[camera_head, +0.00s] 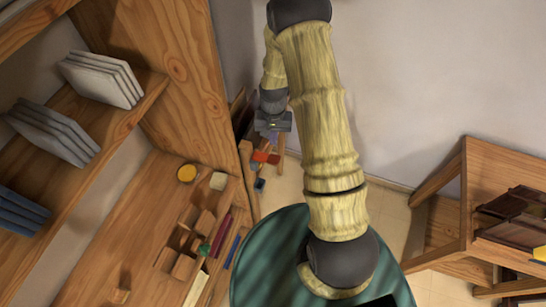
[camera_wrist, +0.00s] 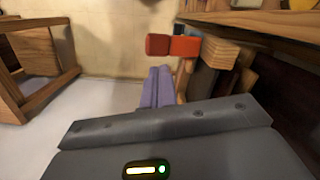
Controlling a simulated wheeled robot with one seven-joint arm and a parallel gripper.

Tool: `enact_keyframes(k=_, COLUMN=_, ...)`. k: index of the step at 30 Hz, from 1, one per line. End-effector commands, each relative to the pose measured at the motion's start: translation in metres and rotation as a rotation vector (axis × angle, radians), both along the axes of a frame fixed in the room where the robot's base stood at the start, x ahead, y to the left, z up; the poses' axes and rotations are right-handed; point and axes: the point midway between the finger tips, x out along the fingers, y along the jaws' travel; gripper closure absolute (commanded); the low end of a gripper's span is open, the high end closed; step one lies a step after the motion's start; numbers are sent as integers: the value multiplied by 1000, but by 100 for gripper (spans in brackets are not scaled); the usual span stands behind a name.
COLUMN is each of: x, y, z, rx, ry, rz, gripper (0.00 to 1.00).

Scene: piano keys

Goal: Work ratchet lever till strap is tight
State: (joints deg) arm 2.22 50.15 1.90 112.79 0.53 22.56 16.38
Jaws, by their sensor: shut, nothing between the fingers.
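My gripper (camera_wrist: 158,70) shows in the wrist view as two purple fingers side by side, shut and empty, beyond the grey gripper body. A red piece (camera_wrist: 173,45) lies just past the fingertips, beside a wooden block end (camera_wrist: 208,52). It may be the ratchet lever, but I cannot tell. In the head view, my gripper (camera_head: 269,141) points down beside the tall wooden shelf, close above a red piece (camera_head: 262,156). I cannot make out a strap or whether the fingers touch anything.
White books (camera_head: 100,78) stand on upper shelves. A wooden table (camera_head: 465,195) is at the right. A dark green round surface (camera_head: 262,262) is at the bottom. Some floor (camera_head: 285,190) is clear.

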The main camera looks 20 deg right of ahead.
Motion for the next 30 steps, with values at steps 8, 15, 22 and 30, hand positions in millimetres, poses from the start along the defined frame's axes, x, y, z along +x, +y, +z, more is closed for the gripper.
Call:
enact_keyframes(k=8, x=-3, y=1, z=-30, rx=0, ry=1, rz=1, gripper=100)
enact_keyframes(k=15, x=-6, y=2, z=-58, rx=0, ry=1, rz=1, gripper=100)
enact_keyframes(k=22, x=-6, y=2, z=-67, rx=0, ry=0, rz=1, gripper=100)
enact_keyframes(k=30, x=-7, y=2, z=-66, rx=0, ry=0, rz=1, gripper=100)
